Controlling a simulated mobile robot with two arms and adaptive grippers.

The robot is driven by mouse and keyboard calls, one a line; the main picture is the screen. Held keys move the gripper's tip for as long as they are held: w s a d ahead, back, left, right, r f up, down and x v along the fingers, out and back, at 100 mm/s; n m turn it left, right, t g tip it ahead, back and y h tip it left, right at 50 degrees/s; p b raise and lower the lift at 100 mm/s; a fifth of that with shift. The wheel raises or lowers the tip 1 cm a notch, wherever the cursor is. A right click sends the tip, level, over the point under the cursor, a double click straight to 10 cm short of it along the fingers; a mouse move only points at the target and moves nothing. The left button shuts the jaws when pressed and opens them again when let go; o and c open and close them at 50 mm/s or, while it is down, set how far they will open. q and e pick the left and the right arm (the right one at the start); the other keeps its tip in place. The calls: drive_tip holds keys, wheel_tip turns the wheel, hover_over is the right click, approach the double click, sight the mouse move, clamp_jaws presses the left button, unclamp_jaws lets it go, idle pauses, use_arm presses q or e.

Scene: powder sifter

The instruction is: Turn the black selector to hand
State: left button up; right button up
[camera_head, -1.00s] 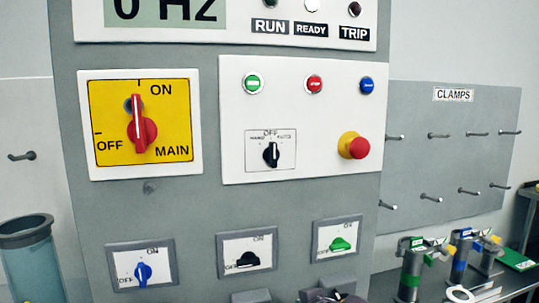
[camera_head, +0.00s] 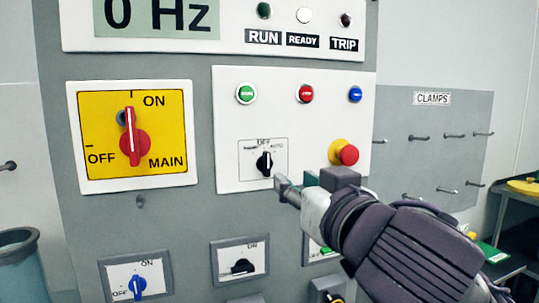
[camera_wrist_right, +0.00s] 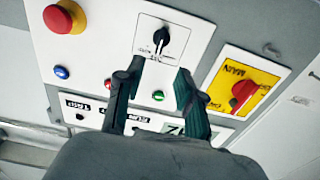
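The black selector (camera_head: 264,163) is a small knob with a white pointer line on a white label plate, marked OFF at the top and AUTO at the right. The knob stands about upright, its pointer near OFF. My right gripper (camera_head: 282,187) is just to the lower right of the selector in the head view, apart from it as far as I can see. In the right wrist view, the gripper (camera_wrist_right: 155,82) has its two fingers spread with a gap between them, and the selector (camera_wrist_right: 161,38) lies beyond the fingertips, in line with the gap. My left gripper is not in view.
A red emergency button (camera_head: 348,154) sits close above my right gripper. Green, red and blue (camera_head: 355,94) buttons line the panel top. A red main switch (camera_head: 133,140) on yellow is left. Small selectors, blue (camera_head: 137,287) and black (camera_head: 243,267), sit below; my arm partly covers the green one.

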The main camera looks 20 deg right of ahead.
sight(268, 163)
drive_tip(key=w+p, duration=0.7)
drive_tip(key=w, duration=0.5)
drive_tip(key=shift+a+p, duration=0.2)
drive_tip(key=shift+p, duration=0.1)
clamp_jaws()
